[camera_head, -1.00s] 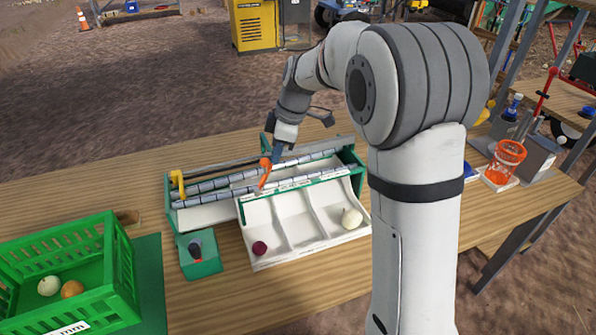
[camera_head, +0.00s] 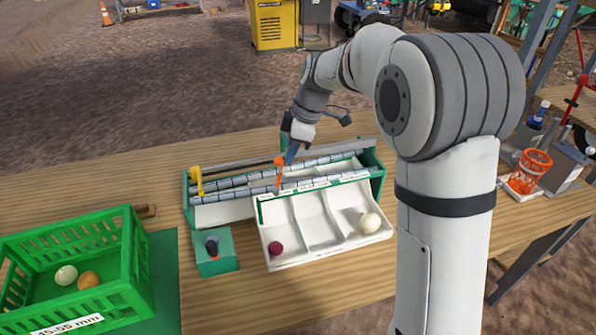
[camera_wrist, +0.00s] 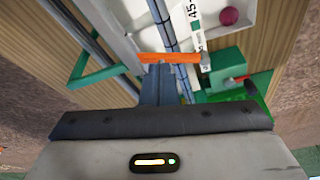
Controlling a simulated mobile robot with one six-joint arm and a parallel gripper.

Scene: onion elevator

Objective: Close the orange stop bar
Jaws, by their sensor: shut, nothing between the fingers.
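The orange stop bar (camera_head: 279,173) sits over the grey roller lanes of the sorter, behind the white tray. In the wrist view the stop bar (camera_wrist: 172,57) lies crosswise over the rollers, its right end by a grey pivot. My gripper (camera_head: 290,153) is at the bar's upper end, pointing down. In the wrist view its shut fingers (camera_wrist: 158,72) end right at the bar's near side, left of its middle. They hold nothing; whether they touch the bar, I cannot tell.
The white three-part tray (camera_head: 318,240) holds a purple onion (camera_head: 275,248) and a white onion (camera_head: 370,222). A green box with a dark knob (camera_head: 212,247) stands left of it. A green crate (camera_head: 130,255) is at far left, an orange basket (camera_head: 530,172) at right.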

